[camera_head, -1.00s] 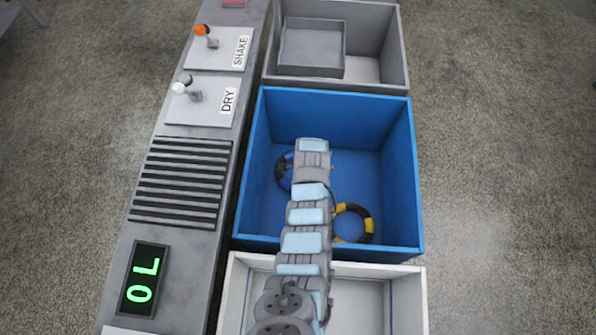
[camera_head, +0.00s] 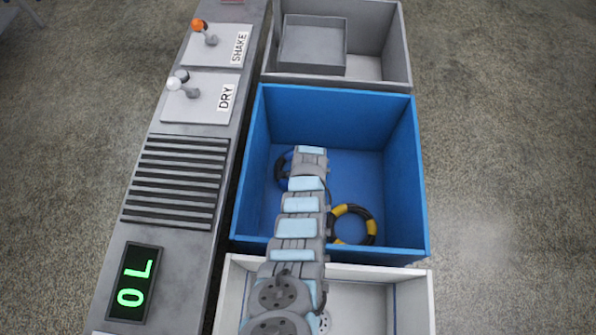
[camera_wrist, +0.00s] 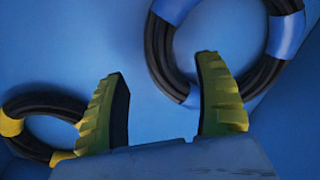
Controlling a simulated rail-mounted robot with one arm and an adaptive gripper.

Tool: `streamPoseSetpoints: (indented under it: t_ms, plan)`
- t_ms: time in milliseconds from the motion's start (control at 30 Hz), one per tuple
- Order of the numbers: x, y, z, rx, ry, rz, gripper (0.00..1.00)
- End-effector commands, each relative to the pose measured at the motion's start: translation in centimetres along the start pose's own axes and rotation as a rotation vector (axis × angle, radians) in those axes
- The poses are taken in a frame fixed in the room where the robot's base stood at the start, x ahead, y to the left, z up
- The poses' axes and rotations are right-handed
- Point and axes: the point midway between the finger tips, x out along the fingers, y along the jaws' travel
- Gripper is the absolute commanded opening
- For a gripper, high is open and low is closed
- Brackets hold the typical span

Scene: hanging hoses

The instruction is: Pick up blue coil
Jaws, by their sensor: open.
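The blue coil (camera_head: 283,172) is a black ring with blue bands, lying in the blue bin (camera_head: 404,190) towards its left side. My arm hides its right part in the head view. In the wrist view the blue coil (camera_wrist: 286,36) fills the upper middle and right, beyond the fingertips. My gripper (camera_wrist: 162,67) is open and empty. Its right fingertip overlaps the coil's opening in the picture; its left fingertip lies outside the ring, to the lower left. I cannot tell the height gap. The head view hides the fingers behind the arm.
A black coil with yellow bands (camera_head: 341,210) lies nearer in the same bin; it also shows at the left of the wrist view (camera_wrist: 10,125). A grey bin (camera_head: 390,70) stands behind, a white bin (camera_head: 415,300) in front. A lever console (camera_head: 190,130) runs along the left.

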Motion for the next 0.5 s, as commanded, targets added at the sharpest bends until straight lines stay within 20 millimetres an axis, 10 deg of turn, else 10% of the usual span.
streamPoseSetpoints:
  t_ms: [500]
  plan:
    - [4.8, -0.7, 0.1, 0.002, 0.000, 0.000, 0.69]
